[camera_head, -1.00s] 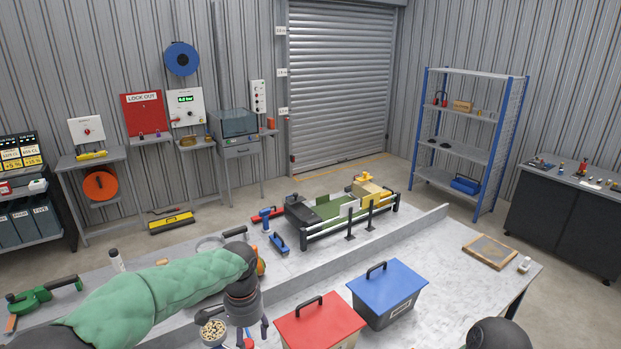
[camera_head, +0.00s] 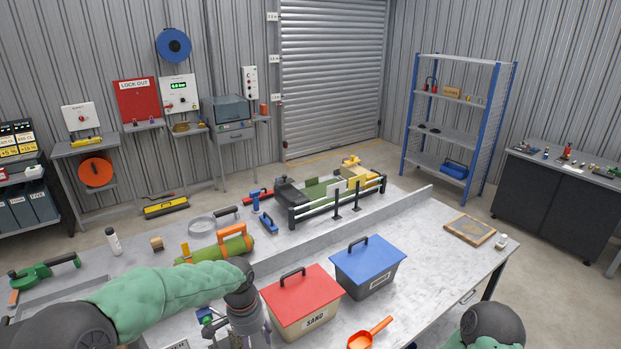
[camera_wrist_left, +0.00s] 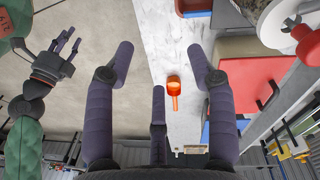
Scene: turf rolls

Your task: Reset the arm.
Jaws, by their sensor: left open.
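My left arm in its green sleeve (camera_head: 165,295) reaches in from the left in the head view. Its gripper (camera_head: 243,336) points down at the bottom edge, left of the red-lidded sand box. In the left wrist view my left gripper (camera_wrist_left: 160,70) has its fingers spread wide and holds nothing. An orange scoop (camera_wrist_left: 174,92) shows beyond the fingers, lying on the bench. My right arm (camera_head: 490,325) shows only in part at the lower right of the head view. My right gripper (camera_wrist_left: 72,48) shows at the left of the wrist view, fingers apart and empty.
On the bench are the sand box (camera_head: 305,303), a blue-lidded box (camera_head: 368,265), a green roll with orange parts (camera_head: 225,248) and a wooden frame (camera_head: 469,230). A raised strip (camera_head: 400,211) divides the bench. The bench's right part is mostly clear.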

